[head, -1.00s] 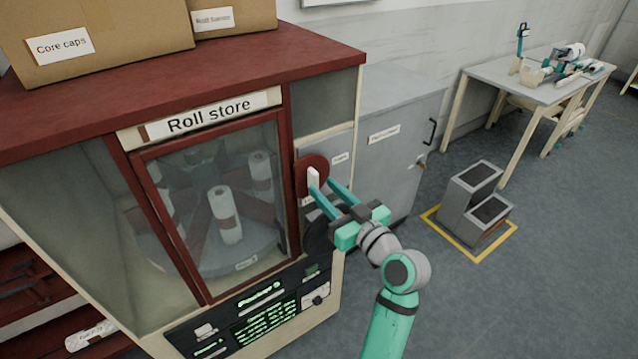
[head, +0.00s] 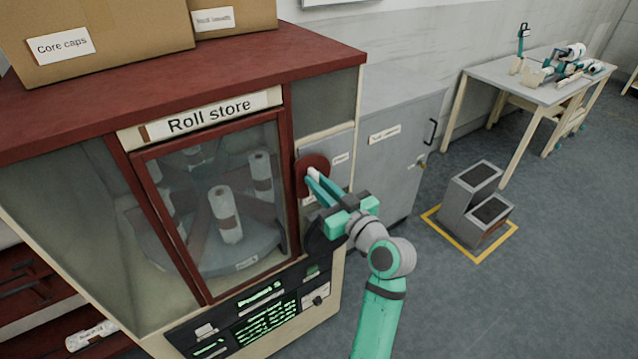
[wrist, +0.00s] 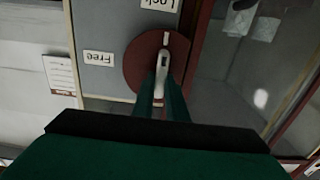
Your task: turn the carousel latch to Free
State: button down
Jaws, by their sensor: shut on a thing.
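The carousel latch is a dark red disc (head: 304,178) with a white handle (head: 313,174), on the front panel of the Roll store, right of its glass door. My gripper (head: 316,181) is at the disc, its teal fingers closed on the white handle. In the wrist view the disc (wrist: 136,66) carries a white mark at the top, and the handle (wrist: 163,62) sits between my fingertips (wrist: 161,90). The Free label (wrist: 99,58) and the Lock label (wrist: 158,4) appear upside down there. My fingers cover the handle's lower part.
The Roll store's glass door (head: 220,215) is shut, with white rolls (head: 225,214) on a carousel inside. A grey cabinet (head: 395,150) stands to the right. A grey step block (head: 473,208) sits inside a yellow floor outline. Open floor lies between them.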

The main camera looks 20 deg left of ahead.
jog(key=shift+s+a+f+n, duration=0.1)
jog(key=shift+s+f+n, duration=0.1)
jog(key=shift+n, duration=2.8)
jog(key=shift+s+a+f+n, duration=0.15)
jog(key=shift+f+n, duration=0.1)
jog(key=shift+n, duration=2.75)
jog(key=shift+s+a+f+n, duration=0.1)
jog(key=shift+f+n, duration=0.1)
jog(key=shift+n, duration=2.8)
jog(key=c, duration=1.8)
grip_release()
jog(key=shift+o, duration=0.2)
jog(key=shift+d, duration=0.1)
